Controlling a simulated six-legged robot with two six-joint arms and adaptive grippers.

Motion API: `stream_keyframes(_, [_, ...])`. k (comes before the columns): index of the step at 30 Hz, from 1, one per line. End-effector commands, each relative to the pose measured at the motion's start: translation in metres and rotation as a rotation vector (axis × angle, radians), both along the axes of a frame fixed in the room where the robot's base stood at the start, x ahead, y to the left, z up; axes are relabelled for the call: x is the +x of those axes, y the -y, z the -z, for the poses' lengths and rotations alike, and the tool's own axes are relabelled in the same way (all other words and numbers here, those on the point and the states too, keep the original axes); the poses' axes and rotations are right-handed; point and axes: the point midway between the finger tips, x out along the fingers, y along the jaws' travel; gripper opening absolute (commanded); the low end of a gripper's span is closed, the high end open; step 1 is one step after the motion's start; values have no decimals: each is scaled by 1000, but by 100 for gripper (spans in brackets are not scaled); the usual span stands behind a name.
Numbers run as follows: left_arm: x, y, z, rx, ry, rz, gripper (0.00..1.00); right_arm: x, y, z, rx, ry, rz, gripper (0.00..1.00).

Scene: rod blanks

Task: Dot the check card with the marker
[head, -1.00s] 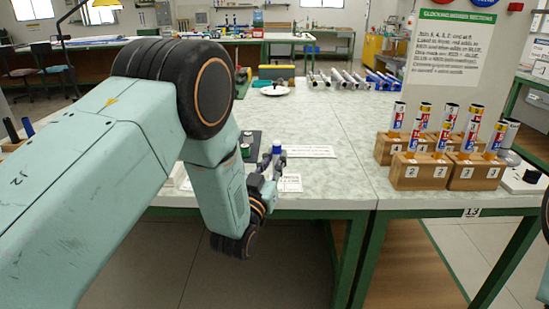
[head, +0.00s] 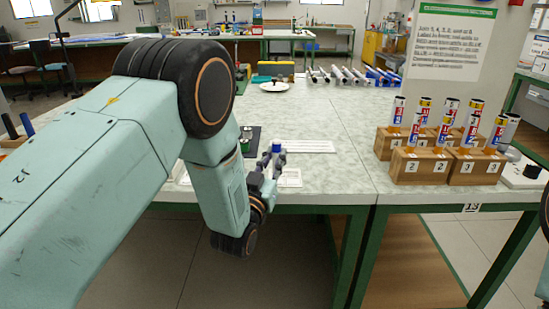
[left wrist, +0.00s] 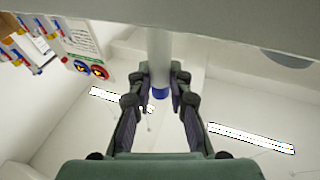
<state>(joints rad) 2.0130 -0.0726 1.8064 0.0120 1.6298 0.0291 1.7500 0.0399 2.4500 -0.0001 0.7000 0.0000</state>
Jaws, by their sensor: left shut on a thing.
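My left gripper (head: 266,186) is at the front edge of the pale table, shut on a marker (head: 277,160). The marker stands roughly upright, with its blue end up. A white card (head: 289,178), which looks like the check card, lies just right of the gripper. The gripper hides part of it. I cannot tell whether the marker's lower end touches it.
Wooden blocks (head: 418,168) holding several upright tubes stand on the right. A dark mat (head: 252,133) with small jars lies behind the gripper. A printed white strip (head: 305,146) lies beyond the card. Several rods (head: 345,76) and a white plate (head: 275,87) are farther back. The table's middle is clear.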

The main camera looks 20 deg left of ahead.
Motion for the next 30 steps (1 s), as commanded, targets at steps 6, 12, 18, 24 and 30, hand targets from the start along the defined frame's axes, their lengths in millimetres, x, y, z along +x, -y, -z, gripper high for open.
stream_keyframes(6, [0, 0, 0, 0, 1, 0, 0, 0, 0, 0, 0, 0, 0, 50])
stream_keyframes(12, [0, 0, 1, 0, 1, 0, 0, 0, 0, 1, 0, 0, 0, 50])
stream_keyframes(18, [0, 0, 3, 0, 1, 0, 0, 0, 0, 2, 0, 0, 0, 50])
stream_keyframes(24, [0, 0, 5, 0, 1, 0, 0, 0, 0, 4, 0, 0, 0, 50])
stream_keyframes(30, [0, 0, 7, 0, 1, 0, 0, 0, 0, 5, 0, 0, 0, 50])
